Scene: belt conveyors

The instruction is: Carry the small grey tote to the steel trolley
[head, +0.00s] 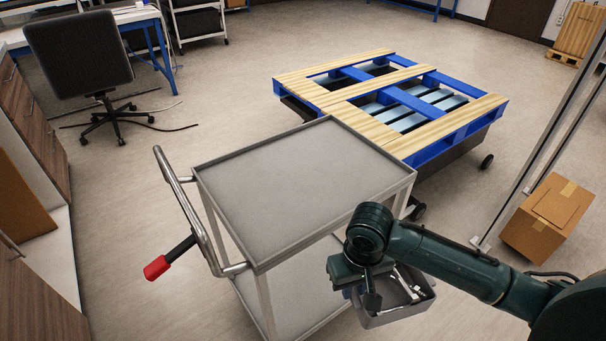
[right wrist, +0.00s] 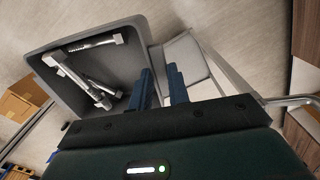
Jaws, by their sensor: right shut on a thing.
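The small grey tote (head: 402,315) hangs at the near right corner of the steel trolley, beside it and below its top shelf in the head view. Several metal parts lie in it. My right gripper (head: 372,294) is shut on the tote's wall. In the right wrist view the tote (right wrist: 132,75) is at upper left, with the fingers (right wrist: 162,88) at its edge. The steel trolley (head: 295,180) stands in the middle of the head view, its top shelf empty. My left gripper is out of view.
A blue pallet frame with wooden slats (head: 430,132) stands on a wheeled base behind the trolley. A cardboard box (head: 548,215) and metal posts are at right. An office chair (head: 85,60) and wooden cabinets (head: 35,130) are at left. The trolley's push handle (head: 190,215) is on its left side.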

